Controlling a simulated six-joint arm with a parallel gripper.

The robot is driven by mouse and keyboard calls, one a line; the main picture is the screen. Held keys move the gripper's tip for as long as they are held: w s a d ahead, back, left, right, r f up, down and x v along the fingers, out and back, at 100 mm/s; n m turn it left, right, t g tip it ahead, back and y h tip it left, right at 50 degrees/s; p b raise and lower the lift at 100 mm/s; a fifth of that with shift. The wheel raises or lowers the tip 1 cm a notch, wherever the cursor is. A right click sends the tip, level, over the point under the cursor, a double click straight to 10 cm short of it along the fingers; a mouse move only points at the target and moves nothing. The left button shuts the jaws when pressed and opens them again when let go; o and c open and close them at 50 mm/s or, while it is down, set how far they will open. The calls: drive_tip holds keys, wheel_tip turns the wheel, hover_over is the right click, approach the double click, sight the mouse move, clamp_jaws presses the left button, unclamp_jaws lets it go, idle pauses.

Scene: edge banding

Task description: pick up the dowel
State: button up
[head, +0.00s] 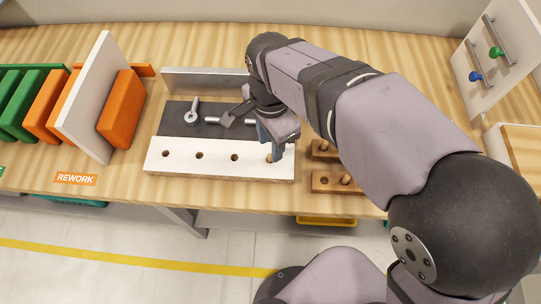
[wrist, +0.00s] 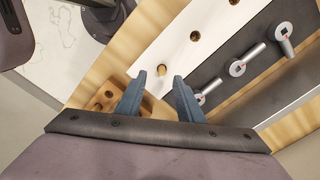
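A tan dowel (wrist: 162,71) stands in the end hole of the white panel (wrist: 140,42) in the wrist view. In the head view the dowel (head: 269,158) shows at the panel's right end, partly covered by my gripper (head: 273,148). My gripper (wrist: 160,76) is open, its two blue fingers apart, one to each side of the dowel in the wrist view. Nothing is held between them. I cannot tell how high the fingertips are above the panel. Other dowels sit in a wooden block (head: 324,181) to the right.
Behind the white panel (head: 215,168) is a dark plate (head: 175,122) with metal clamp levers and a grey upright fence (head: 205,80). Orange and green boards (head: 122,108) stand at the left. A white board with knobs (head: 498,60) stands at the right.

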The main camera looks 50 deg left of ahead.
sight(270, 155)
drive_tip(key=shift+w+a+f+p, duration=0.1)
drive_tip(key=shift+f+p, duration=0.45)
drive_tip(key=shift+f, duration=0.85)
drive_tip(key=shift+w+a+f+p, duration=0.1)
drive_tip(key=shift+f+p, duration=0.45)
drive_tip(key=shift+f, duration=0.8)
clamp_jaws()
